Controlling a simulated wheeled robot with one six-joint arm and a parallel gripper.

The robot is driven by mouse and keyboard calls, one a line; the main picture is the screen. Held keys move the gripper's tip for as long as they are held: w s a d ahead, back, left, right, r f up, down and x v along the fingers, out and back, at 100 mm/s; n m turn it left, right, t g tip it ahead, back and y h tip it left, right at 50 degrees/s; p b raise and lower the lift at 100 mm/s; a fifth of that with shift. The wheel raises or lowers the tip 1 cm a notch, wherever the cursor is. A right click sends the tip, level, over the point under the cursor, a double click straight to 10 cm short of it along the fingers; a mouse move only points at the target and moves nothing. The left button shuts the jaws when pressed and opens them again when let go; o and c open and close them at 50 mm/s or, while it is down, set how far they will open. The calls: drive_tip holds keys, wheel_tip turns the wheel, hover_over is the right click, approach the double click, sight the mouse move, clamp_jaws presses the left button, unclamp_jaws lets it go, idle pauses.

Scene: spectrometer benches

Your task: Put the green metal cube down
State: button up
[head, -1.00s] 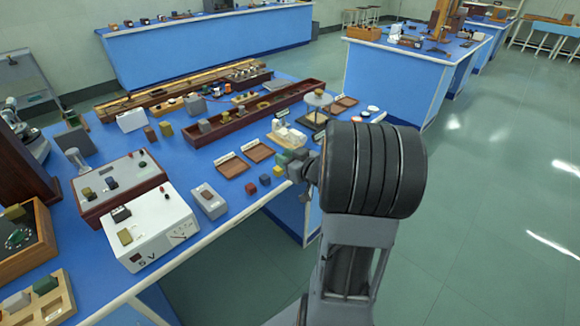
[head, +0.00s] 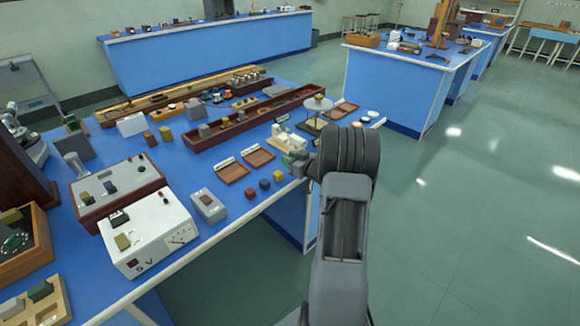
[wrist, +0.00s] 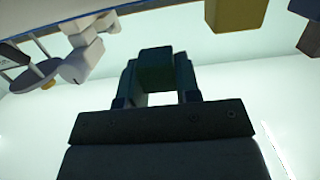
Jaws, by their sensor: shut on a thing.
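My gripper (wrist: 156,82) is shut on the green metal cube (wrist: 156,66), a dark green block between its two fingers in the wrist view. In the head view my gripper (head: 298,168) is at the front right edge of the near blue bench (head: 236,216), partly hidden by my wrist. The cube is small and hard to make out there. I cannot tell whether it touches the bench. A yellow cube (head: 278,176), a blue cube (head: 264,184) and a red cube (head: 249,193) stand in a row left of my gripper. The yellow cube (wrist: 236,14) also shows in the wrist view.
Brown trays (head: 231,171) lie behind the cubes. A white instrument (head: 289,140) stands just behind my gripper, with a round-topped stand (head: 318,104) beyond. A grey box (head: 208,205) is to the left. Open floor (head: 450,230) lies right of the bench.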

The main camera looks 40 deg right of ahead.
drive_tip(key=f, duration=0.3)
drive_tip(key=shift+w+d+f, duration=0.1)
drive_tip(key=shift+w+d, duration=0.2)
drive_tip(key=shift+w, duration=0.05)
drive_tip(key=shift+f, duration=0.3)
drive_tip(key=shift+f, duration=0.3)
drive_tip(key=o, duration=0.9)
drive_tip(key=shift+r, duration=0.1)
drive_tip(key=shift+o, duration=0.2)
drive_tip(key=shift+r, duration=0.1)
